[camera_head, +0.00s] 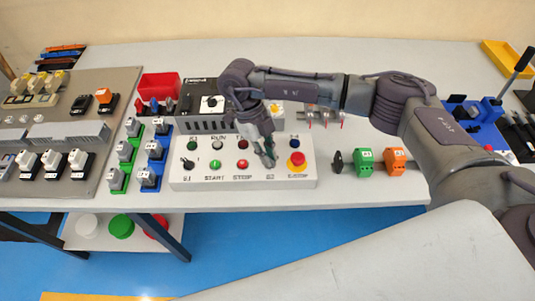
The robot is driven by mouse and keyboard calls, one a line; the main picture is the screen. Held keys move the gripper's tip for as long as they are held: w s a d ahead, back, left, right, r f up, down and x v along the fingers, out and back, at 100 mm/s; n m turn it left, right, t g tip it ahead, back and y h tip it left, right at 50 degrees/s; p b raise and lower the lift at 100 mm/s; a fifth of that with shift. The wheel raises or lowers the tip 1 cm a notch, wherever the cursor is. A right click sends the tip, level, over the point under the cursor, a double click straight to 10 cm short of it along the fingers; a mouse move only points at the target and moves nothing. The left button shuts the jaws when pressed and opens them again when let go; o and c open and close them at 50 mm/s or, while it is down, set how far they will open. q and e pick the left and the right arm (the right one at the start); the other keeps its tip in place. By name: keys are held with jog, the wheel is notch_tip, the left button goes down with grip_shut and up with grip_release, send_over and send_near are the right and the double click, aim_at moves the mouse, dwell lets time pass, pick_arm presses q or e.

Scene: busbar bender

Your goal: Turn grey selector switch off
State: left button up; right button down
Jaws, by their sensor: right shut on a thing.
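The white control panel (205,176) lies on the table in the middle of the view. My right gripper (267,160) reaches down onto it between the red STOP button (242,164) and the red emergency stop on its yellow base (296,160). Its fingers are shut on the grey selector switch, which they hide almost wholly, so its turn position cannot be read. Another selector with a black handle (188,163) stands at the panel's left end. My left gripper is out of view.
A grey mounting board (112,85) with switches is at the left, beside green and blue racks of small parts. A red bin (158,86) and a black-faced unit (195,102) stand behind the panel. Green (365,162) and orange blocks (394,161) sit right of it.

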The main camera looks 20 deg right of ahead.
jog(key=shift+w+r, duration=0.1)
jog(key=c, duration=1.2)
grip_release()
jog(key=v, duration=1.2)
